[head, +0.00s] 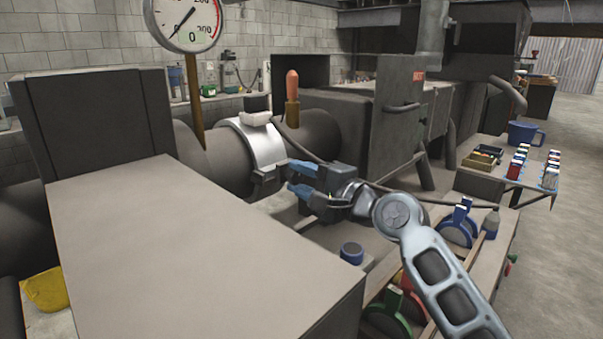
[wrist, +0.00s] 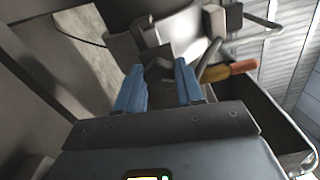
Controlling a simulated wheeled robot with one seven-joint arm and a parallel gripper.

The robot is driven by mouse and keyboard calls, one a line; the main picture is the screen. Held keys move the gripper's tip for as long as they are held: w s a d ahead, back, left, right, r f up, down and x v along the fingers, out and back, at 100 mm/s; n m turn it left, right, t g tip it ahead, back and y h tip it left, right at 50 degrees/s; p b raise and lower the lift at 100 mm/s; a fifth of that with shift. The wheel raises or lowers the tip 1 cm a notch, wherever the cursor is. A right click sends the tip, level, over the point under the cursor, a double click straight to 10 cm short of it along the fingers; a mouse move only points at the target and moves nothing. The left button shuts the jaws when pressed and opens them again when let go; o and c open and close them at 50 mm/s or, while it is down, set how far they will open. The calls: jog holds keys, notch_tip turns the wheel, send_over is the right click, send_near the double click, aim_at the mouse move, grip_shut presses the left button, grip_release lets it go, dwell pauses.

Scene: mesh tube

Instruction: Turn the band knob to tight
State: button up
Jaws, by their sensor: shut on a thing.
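A silver band (head: 262,143) wraps the dark mesh tube (head: 226,160), left of my arm in the head view. A dark clamp with the band knob (head: 265,181) sits at the band's lower front. My gripper (head: 291,176) reaches to it from the right with blue fingers. In the wrist view the fingers stand apart, and the dark knob (wrist: 158,66) lies between their tips, so the gripper is shut on it. The knob's outline and any tight mark are too dark and small to read. The gauge (head: 186,22) above has its needle pointing lower left.
A large grey box (head: 200,240) fills the near left. A bench at right holds a blue clamp (head: 459,225) and a green one (head: 392,312). A blue-topped knob (head: 351,253) stands below my gripper.

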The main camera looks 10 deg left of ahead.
jog(key=m+p, duration=0.6)
jog(key=p, duration=0.1)
jog(key=shift+s+a+r, duration=0.1)
jog(key=shift+a+r, duration=0.05)
jog(key=m+p, duration=0.1)
jog(key=m, duration=0.2)
jog(key=shift+p, duration=0.4)
jog(key=m, duration=0.3)
jog(key=shift+m, duration=0.3)
jog(key=m, duration=0.3)
jog(key=shift+m, duration=0.4)
jog(key=m, duration=0.4)
jog(key=shift+w, duration=0.2)
jog(key=m, duration=0.4)
jog(key=shift+m, duration=0.4)
jog(key=shift+d+m, duration=0.2)
jog(key=shift+m, duration=1.5)
jog(key=shift+w, duration=0.1)
